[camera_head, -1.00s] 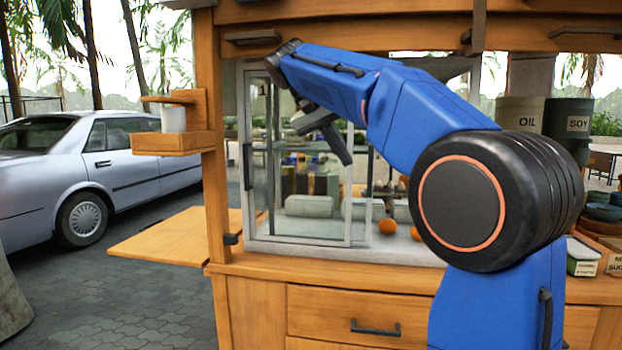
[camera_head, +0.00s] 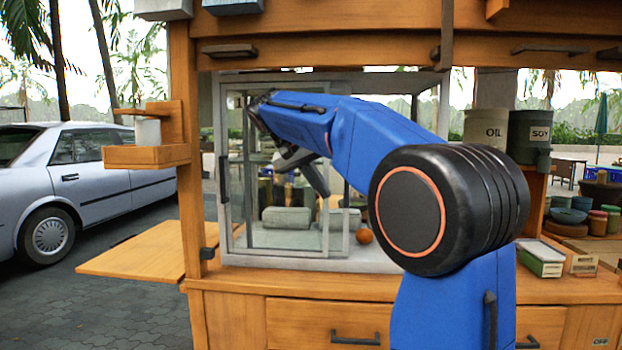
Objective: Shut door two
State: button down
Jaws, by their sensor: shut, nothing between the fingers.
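A glass display cabinet (camera_head: 226,150) with pale grey frames stands on the wooden counter of the cart. Its framed sliding glass panes (camera_head: 326,225) overlap at the left and middle, and the right part of the front seems open. My gripper (camera_head: 319,188) is shut and empty, pointing down and to the right in front of the panes. I cannot tell whether it touches a frame. My blue arm hides the upper and right parts of the cabinet.
An orange fruit (camera_head: 364,235) lies at the cabinet's right side. OIL (camera_head: 485,135) and SOY (camera_head: 529,137) containers stand further right. A wooden shelf (camera_head: 145,156) and a side board (camera_head: 150,252) stick out at the left. Wooden beams (camera_head: 320,47) run above the arm.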

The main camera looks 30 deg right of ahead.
jog(key=shift+s+d+r, duration=0.15)
jog(key=shift+s+d, duration=0.85)
jog(key=shift+d, duration=0.3)
jog(key=s+d, duration=0.7)
jog(key=d, duration=0.3)
jog(key=s+d, duration=0.7)
jog(key=d, duration=0.3)
jog(key=shift+d, duration=0.2)
